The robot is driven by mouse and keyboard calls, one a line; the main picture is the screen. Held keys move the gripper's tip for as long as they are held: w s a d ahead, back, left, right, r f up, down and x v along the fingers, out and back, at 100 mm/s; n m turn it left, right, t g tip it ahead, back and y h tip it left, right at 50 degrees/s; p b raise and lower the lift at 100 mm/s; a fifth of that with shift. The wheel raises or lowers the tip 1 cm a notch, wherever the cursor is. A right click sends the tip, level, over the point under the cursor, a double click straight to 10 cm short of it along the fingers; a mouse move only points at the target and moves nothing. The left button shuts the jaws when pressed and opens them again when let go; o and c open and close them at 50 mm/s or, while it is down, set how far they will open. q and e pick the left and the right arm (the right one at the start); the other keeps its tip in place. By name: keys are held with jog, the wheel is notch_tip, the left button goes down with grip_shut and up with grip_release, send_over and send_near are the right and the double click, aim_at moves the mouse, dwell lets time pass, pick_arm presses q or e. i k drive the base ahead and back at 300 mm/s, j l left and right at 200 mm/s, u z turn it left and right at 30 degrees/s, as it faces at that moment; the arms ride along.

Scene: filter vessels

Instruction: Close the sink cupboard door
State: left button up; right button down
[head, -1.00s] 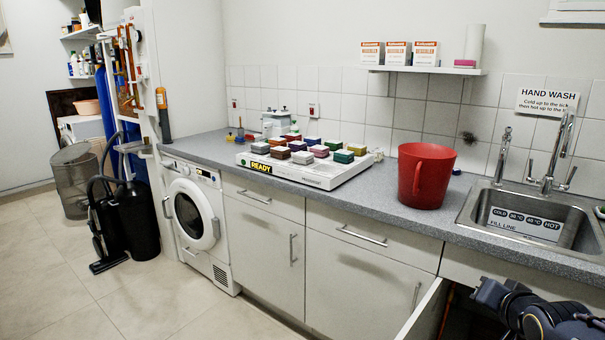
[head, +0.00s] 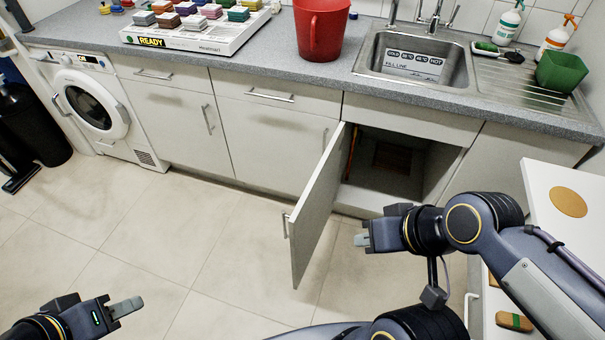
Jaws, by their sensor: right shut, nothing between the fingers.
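The sink cupboard door (head: 316,215) stands open below the sink, swung out into the room from its left-hand edge. Its bar handle (head: 286,225) is on the outer face, toward the left. The dark cupboard interior (head: 385,165) shows behind it. My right gripper (head: 361,240) is shut and empty, just right of the door on its inner side, with a small gap in the picture. My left gripper (head: 138,304) is low at the left, over the floor and well away from the door; whether its fingers are apart is unclear.
The sink (head: 412,58) is set in the grey worktop (head: 240,70), with a red bucket (head: 318,30) to its left. A washing machine (head: 95,108) stands at the left. A white unit (head: 545,215) is at the right. The floor (head: 190,225) left of the door is clear.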

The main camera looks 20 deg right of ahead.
aim_at(308, 221)
jog(key=i+j+z, duration=0.15)
jog(key=z, duration=1.15)
jog(key=j+z, duration=0.45)
jog(key=j, duration=0.2)
jog(key=j+z, duration=0.4)
jog(key=j, duration=0.75)
jog(key=k+j, duration=0.1)
jog(key=j, duration=0.35)
jog(key=u, duration=0.8)
jog(key=k+j, duration=0.05)
jog(key=j, duration=0.05)
